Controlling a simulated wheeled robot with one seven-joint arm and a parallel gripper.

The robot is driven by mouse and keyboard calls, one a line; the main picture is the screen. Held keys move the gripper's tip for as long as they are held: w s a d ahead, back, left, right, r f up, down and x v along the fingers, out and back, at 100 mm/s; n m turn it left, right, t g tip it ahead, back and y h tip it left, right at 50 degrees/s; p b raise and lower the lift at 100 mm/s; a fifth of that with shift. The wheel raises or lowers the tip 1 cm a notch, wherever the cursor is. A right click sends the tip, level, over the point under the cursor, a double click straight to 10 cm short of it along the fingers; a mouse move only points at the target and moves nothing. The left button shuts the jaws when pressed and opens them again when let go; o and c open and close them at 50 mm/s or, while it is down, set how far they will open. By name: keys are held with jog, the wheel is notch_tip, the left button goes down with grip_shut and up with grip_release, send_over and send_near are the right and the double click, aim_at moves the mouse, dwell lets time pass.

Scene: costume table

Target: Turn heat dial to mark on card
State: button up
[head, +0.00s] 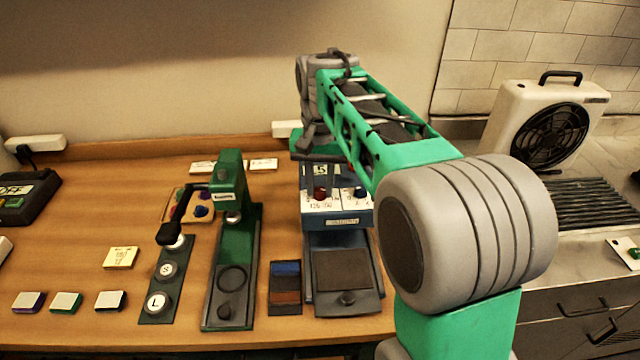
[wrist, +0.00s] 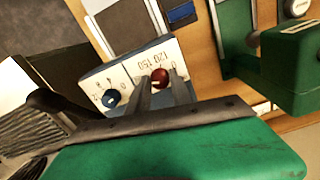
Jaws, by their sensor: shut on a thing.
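The blue heat press (head: 345,270) stands right of the table's middle, with a white front panel (head: 338,204) bearing printed numbers. A red dial (head: 320,193) is at the panel's left and a blue dial (head: 360,192) at its right. My gripper (head: 322,187) reaches down to the panel from behind. In the wrist view, my gripper (wrist: 161,82) is shut on the red dial (wrist: 160,73), a finger on each side; the blue dial (wrist: 112,98) is untouched. Numbers such as 120 and 150 show by the red dial. A pale yellow card (head: 120,257) lies at left; its writing is too small to read.
A green press (head: 232,260) stands close left of the blue one, beside a dark strip with lettered round pieces (head: 166,270). A small blue-and-brown block (head: 285,288) lies between the presses. A fan heater (head: 545,125) stands at right. The left front table has bare patches.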

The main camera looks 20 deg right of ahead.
grip_shut()
jog(key=shift+n, duration=0.4)
jog(key=o, duration=0.9)
grip_release()
